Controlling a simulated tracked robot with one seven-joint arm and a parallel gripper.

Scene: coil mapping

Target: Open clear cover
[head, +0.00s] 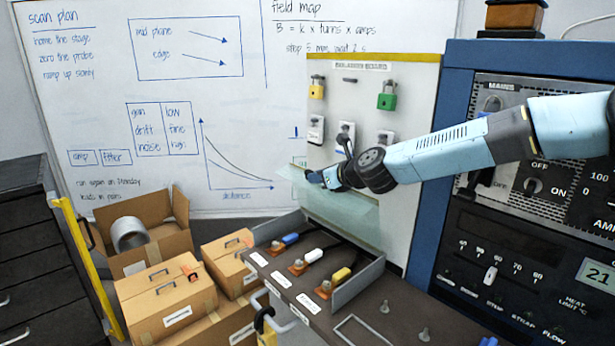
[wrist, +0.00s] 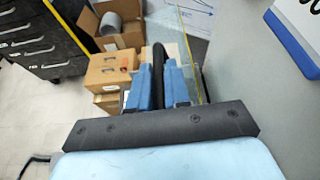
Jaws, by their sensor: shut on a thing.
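The clear cover (head: 345,212) is a pale, see-through sheet tilted up above the back of an open-topped tray (head: 362,284) in the head view. It also shows as a thin glassy pane with a yellowish edge in the wrist view (wrist: 188,48). My gripper (head: 318,178) is at the cover's upper part. Its blue fingers (wrist: 160,90) are closed on a black bar-like handle (wrist: 158,58). Where the handle joins the cover is hard to make out. My gripper hides part of the cover in the head view.
The tray holds blue, white and yellow-handled connectors (head: 312,255). A board with padlocks (head: 386,98) stands behind, and a blue-framed control panel (head: 530,190) is at right. Cardboard boxes (head: 165,298) and a dark drawer cabinet (head: 30,250) are at left.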

